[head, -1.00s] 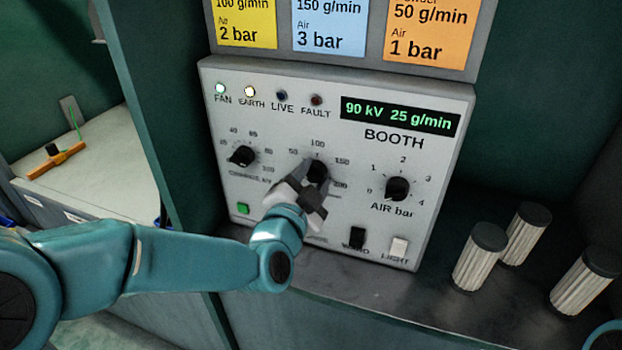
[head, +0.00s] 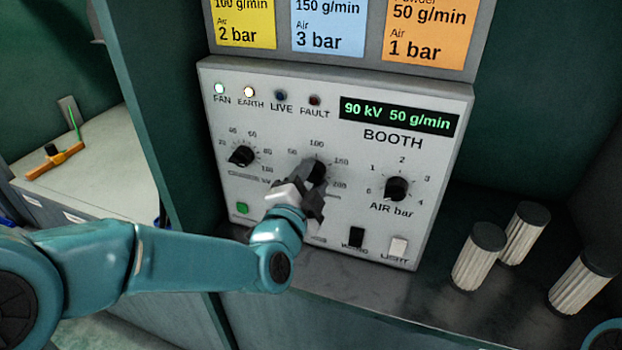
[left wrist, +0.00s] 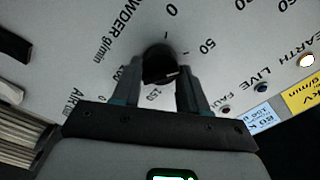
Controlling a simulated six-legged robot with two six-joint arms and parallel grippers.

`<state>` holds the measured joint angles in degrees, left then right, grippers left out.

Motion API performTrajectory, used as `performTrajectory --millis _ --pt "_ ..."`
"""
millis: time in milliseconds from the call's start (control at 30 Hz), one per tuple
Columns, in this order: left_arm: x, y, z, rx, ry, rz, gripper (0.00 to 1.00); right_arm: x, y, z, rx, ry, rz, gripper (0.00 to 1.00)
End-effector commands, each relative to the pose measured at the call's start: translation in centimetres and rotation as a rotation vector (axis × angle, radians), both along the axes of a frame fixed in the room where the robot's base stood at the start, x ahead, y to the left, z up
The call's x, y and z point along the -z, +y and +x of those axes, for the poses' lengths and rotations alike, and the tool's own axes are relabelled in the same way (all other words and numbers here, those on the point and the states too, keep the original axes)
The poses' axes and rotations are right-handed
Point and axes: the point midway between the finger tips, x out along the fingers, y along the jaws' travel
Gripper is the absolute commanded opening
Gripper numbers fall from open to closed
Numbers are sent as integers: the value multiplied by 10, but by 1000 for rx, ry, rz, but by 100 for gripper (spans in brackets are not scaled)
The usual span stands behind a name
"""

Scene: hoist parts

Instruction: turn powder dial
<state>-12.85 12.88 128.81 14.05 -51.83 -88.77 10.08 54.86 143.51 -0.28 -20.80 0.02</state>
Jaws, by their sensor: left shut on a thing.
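The powder dial (head: 317,171) is a black knob in the middle of the white booth panel (head: 425,240), with a scale marked 50, 100, 150 and 200. My left gripper (head: 312,182) is shut on it, its jaws on either side of the knob. In the left wrist view the dial (left wrist: 160,66) sits between the two fingers (left wrist: 160,75), under the words "POWDER g/min". The display (head: 399,115) reads 90 kV 50 g/min. My gripper hides the lower part of the dial's surroundings. My right gripper is not in view.
A left dial (head: 242,156) and an AIR bar dial (head: 397,188) flank it. Below are a green button (head: 242,208), a black switch (head: 356,237) and a white light switch (head: 398,247). Several ribbed cylinders, one here (head: 479,257), stand on the shelf at right.

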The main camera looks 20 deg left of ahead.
Motion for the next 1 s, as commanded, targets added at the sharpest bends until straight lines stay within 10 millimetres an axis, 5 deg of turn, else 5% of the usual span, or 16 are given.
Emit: performTrajectory --millis 33,67,133,567,867,1000 --pt "-1 0 0 -1 -3 0 13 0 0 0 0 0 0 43" --pt "-1 0 0 -1 -3 0 46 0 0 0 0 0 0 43" --pt "-1 0 0 -1 -3 -1 67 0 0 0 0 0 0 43" --pt "-1 0 -12 1 -3 -1 67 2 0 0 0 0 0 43" --pt "-1 3 -87 2 -5 -2 67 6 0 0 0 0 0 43" --pt "6 4 -112 1 -10 -5 67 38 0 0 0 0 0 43"
